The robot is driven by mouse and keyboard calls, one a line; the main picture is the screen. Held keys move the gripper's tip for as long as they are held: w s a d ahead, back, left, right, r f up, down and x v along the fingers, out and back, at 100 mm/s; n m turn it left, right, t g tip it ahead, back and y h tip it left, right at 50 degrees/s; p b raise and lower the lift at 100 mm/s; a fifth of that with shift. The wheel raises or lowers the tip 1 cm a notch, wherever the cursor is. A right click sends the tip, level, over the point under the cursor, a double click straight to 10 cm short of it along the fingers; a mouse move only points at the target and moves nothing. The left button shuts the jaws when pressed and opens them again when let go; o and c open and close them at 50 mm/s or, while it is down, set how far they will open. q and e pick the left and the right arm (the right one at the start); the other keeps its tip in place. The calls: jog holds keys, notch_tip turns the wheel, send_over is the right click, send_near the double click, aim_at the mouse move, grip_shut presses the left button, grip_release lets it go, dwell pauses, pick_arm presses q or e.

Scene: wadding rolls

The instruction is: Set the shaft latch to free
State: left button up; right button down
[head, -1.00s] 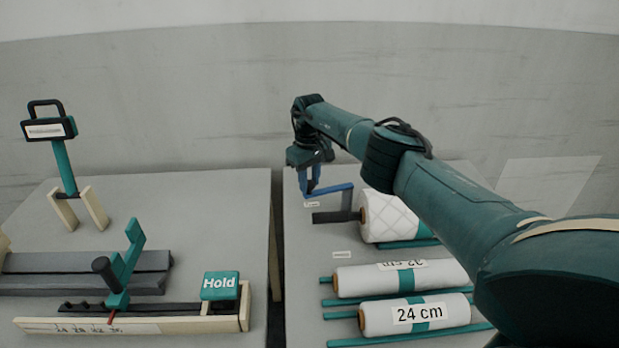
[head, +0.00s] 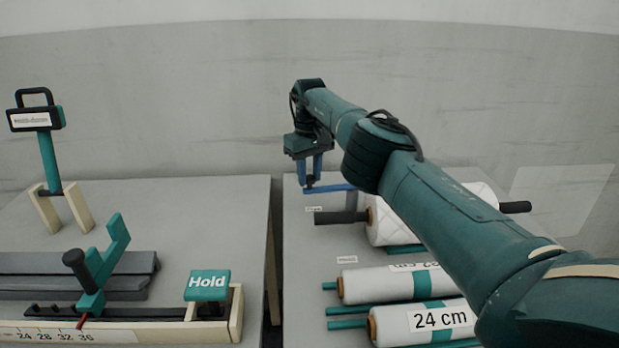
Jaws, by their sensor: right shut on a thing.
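The shaft latch, a blue bar (head: 334,188), lies about level above the left end of the dark shaft (head: 341,218) that carries the large quilted white roll (head: 383,221). My right gripper (head: 312,184) points down at the bar's left end and is shut on it. My arm hides the bar's right end and part of the large roll. A small label (head: 313,209) lies below the gripper, its text too small to read; another (head: 346,259) lies lower. My left gripper is not in view.
Two smaller white rolls lie in front, the nearer marked 24 cm (head: 425,320). On the left table are a scale with a teal slider (head: 103,265), a Hold block (head: 208,285) and a handled stand (head: 48,160). A gap separates the tables.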

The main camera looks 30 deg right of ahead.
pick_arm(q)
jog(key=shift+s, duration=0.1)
pick_arm(e)
jog(key=shift+s, duration=0.1)
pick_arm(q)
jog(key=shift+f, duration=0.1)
pick_arm(e)
jog(key=c, duration=1.4)
grip_release()
jog(key=shift+o, duration=0.2)
jog(key=shift+r, duration=0.1)
notch_tip(320, 180, up, 4)
jog(key=p, duration=0.2)
jog(key=shift+p, duration=0.3)
pick_arm(q)
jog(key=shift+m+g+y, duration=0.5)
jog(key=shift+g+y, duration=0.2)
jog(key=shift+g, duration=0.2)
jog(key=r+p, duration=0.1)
jog(key=p, duration=0.2)
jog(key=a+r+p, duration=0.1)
jog(key=p, duration=0.2)
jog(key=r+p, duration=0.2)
jog(key=p, duration=0.1)
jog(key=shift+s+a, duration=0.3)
pick_arm(e)
notch_tip(320, 180, up, 9)
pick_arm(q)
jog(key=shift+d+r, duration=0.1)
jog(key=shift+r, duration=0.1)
